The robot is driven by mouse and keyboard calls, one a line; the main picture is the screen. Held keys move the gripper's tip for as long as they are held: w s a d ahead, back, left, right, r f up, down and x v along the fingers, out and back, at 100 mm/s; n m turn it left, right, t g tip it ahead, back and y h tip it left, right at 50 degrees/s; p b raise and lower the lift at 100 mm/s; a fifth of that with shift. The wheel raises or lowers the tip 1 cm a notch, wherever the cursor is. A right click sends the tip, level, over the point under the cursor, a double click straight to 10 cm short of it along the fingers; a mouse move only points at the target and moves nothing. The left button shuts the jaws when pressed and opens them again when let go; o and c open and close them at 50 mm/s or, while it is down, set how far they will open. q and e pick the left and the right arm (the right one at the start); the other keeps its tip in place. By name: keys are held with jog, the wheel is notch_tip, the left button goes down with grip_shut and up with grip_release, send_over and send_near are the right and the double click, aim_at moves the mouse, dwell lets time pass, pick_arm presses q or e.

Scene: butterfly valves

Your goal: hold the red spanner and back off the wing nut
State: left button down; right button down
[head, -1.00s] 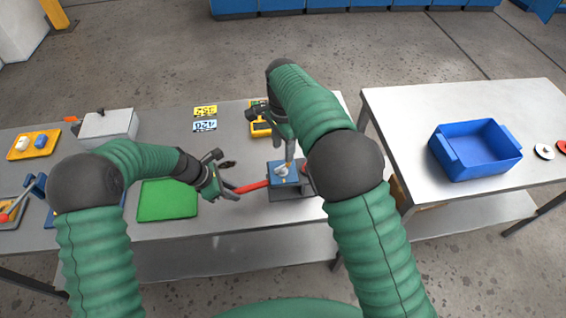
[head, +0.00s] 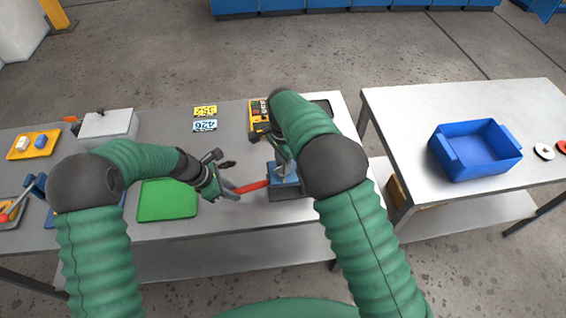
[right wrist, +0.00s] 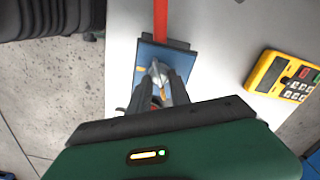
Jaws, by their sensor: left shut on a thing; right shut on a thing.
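The red spanner (head: 253,185) lies level, with its right end at a blue block (head: 284,189) on a dark base. My left gripper (head: 232,190) is shut on its left end. In the right wrist view, the spanner (right wrist: 160,20) runs to the far edge of the blue block (right wrist: 149,54). The grey metal wing nut (right wrist: 156,70) is between the fingers of my right gripper (right wrist: 160,84), which is shut on it above the block. In the head view, my right gripper (head: 284,164) and arm hide most of the nut.
A yellow multimeter (head: 257,117) lies behind the block; it also shows in the right wrist view (right wrist: 282,78). A green mat (head: 168,200) lies left of my left gripper. A blue bin (head: 475,150) stands on the right table (head: 400,125), across a gap.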

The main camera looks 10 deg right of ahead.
dwell(0.4)
jog(key=shift+w+a+n, duration=0.1)
jog(key=shift+n, duration=3.3)
jog(key=c, duration=1.2)
grip_release()
